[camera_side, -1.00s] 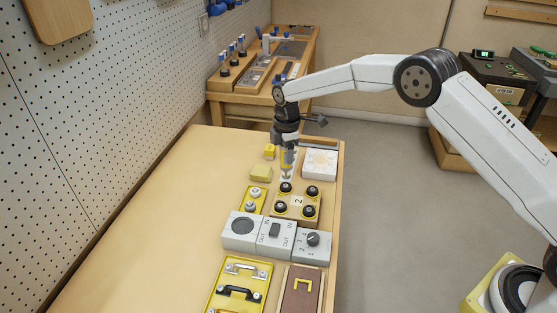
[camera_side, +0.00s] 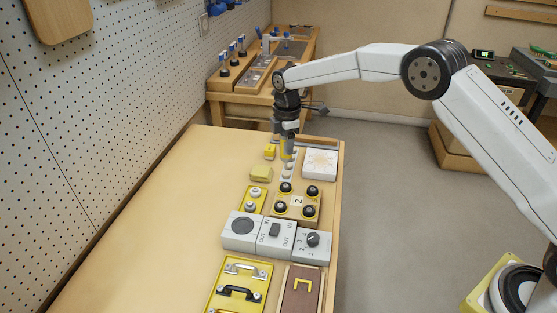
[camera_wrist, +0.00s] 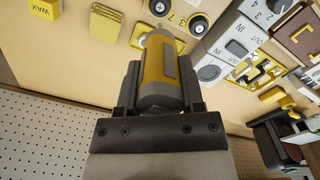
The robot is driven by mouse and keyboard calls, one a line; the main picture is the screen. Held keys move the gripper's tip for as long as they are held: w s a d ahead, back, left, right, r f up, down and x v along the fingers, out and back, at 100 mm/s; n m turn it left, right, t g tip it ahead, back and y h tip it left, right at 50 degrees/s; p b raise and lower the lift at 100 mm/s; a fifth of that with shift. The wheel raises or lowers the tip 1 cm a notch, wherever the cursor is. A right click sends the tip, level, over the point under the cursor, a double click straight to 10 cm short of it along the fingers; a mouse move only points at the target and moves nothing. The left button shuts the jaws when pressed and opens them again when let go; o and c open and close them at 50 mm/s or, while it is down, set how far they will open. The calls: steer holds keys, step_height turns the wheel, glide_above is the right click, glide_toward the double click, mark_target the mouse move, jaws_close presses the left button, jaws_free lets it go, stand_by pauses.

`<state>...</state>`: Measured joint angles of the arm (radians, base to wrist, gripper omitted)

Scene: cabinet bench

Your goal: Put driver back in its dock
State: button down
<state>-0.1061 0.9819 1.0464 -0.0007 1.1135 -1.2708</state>
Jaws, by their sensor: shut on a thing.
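The driver (camera_wrist: 158,75) is a yellow and grey cylinder held between the two dark fingers of my gripper (camera_wrist: 160,78) in the wrist view. In the side view, my gripper (camera_side: 287,145) is above the far part of the bench, with the driver's yellow body (camera_side: 289,150) low between the fingers. A short row of pale grey round parts (camera_side: 288,174) shows just below it. I cannot tell if these belong to the driver or to a fixture. I cannot clearly make out the dock; part of that area is hidden behind my gripper.
The black-knob block (camera_side: 297,202) is nearest in front, and a white panel with a sun-like mark (camera_side: 320,164) stands to the right. A yellow block (camera_side: 261,173) and a small WAX block (camera_side: 269,152) lie left. The bench's left side (camera_side: 170,220) is clear.

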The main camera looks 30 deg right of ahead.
stand_by(0.6)
steer(key=s+a+n, duration=0.3)
steer(key=a, duration=0.6)
steer(key=s+a+n, duration=0.3)
steer(key=a, duration=0.6)
steer(key=shift+s+f, duration=0.3)
steer(key=shift+f, duration=0.15)
steer(key=shift+f, duration=0.1)
steer(key=shift+f, duration=2.65)
steer(key=shift+f, duration=1.8)
stand_by(0.6)
